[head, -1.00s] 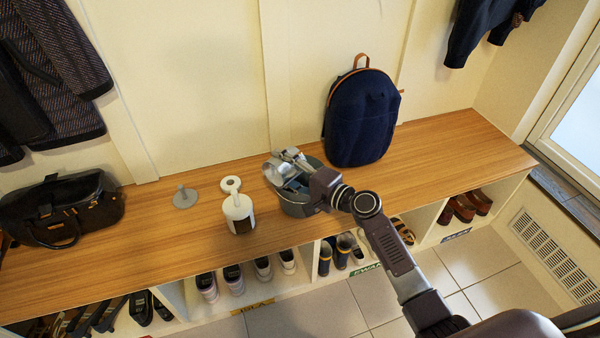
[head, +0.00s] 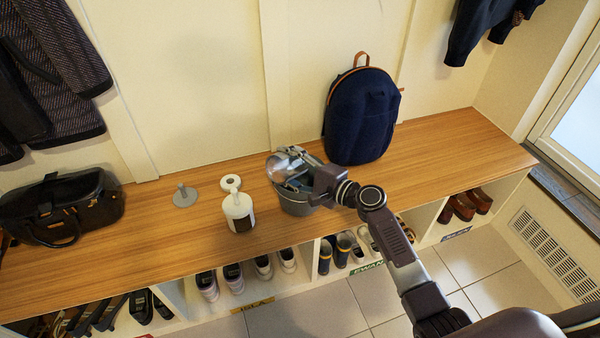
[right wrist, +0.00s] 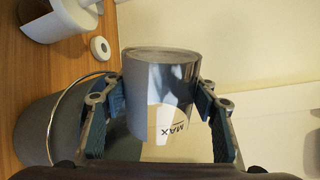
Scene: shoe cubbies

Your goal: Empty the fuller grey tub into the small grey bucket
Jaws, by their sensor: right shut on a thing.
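My right gripper (head: 300,177) is shut on a shiny grey tub (head: 283,163) and holds it over the small grey bucket (head: 297,207) on the wooden bench. The tub is tipped, with one round end facing left in the head view. Its contents cannot be made out. The bucket (right wrist: 62,128), with its wire handle, shows below and left in the wrist view; its inside is mostly hidden. My left gripper is not in view.
A white container with a dark panel (head: 238,214) stands left of the bucket, near a white ring (head: 230,183) and a grey disc with a knob (head: 184,197). A navy backpack (head: 361,118) stands close on the right. The bench (head: 460,145) is clear farther right.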

